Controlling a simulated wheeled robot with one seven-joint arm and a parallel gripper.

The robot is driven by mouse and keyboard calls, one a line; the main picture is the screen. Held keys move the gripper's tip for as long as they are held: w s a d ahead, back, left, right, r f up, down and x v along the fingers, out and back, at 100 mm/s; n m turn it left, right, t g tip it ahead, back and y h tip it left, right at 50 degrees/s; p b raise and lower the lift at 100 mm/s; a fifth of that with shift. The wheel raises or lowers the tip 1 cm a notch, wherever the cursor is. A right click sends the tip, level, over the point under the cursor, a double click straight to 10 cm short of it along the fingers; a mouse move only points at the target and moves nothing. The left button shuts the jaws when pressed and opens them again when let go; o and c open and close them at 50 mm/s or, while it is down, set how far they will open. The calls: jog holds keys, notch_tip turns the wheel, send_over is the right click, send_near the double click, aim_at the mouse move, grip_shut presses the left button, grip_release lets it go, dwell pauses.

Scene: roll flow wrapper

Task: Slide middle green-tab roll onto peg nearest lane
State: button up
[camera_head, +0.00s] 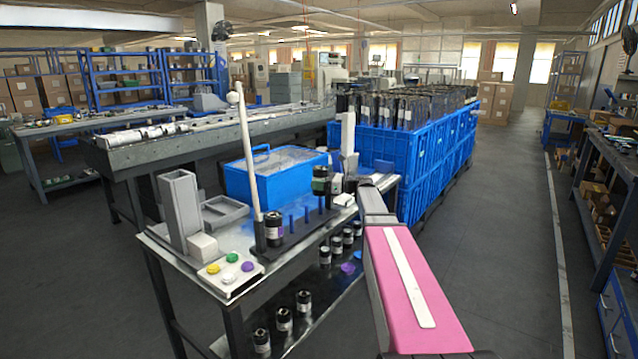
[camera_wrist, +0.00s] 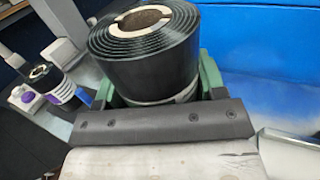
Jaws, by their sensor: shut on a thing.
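A black roll with a green band (camera_head: 320,184) is in my gripper (camera_head: 336,186), above the right end of the black peg rack (camera_head: 285,243). In the wrist view the black roll (camera_wrist: 145,58), with a pale hollow core, stands between the green fingers of my gripper (camera_wrist: 158,88), which is shut on it. Blue pegs (camera_head: 306,214) stand bare on the rack. The roll looks close above the rightmost peg; I cannot tell whether they line up. Another black roll (camera_head: 274,230) is on the rack's left end. A roll with a purple tab (camera_wrist: 41,74) shows left in the wrist view.
A blue tub (camera_head: 262,183) stands behind the rack. A tall white pole (camera_head: 247,150) rises beside the left roll. A white panel (camera_head: 228,275) with coloured buttons sits at the table's front. Several rolls (camera_head: 284,319) stand on the lower shelf. Blue crates (camera_head: 440,165) stand behind my arm.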

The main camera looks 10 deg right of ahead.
jog(key=shift+s+f, duration=0.15)
jog(key=shift+f, duration=0.25)
jog(key=shift+r, duration=2.6)
jog(key=s+d+f+m+t+h, duration=0.1)
jog(key=s+f+t, duration=0.1)
jog(key=s+f, duration=0.7)
jog(key=s+f+m+t+h, duration=0.15)
jog(key=s+f, duration=0.35)
jog(key=s, duration=0.8)
notch_tip(320, 180, up, 13)
send_over(319, 195)
jog(key=w, duration=0.3)
jog(key=shift+w+d+g+y, duration=0.1)
jog(key=shift+d+g+y, duration=0.15)
jog(key=shift+d+y, duration=0.1)
jog(key=shift+a+f, duration=0.1)
jog(key=shift+f, duration=1.85)
jog(key=shift+f, duration=2.75)
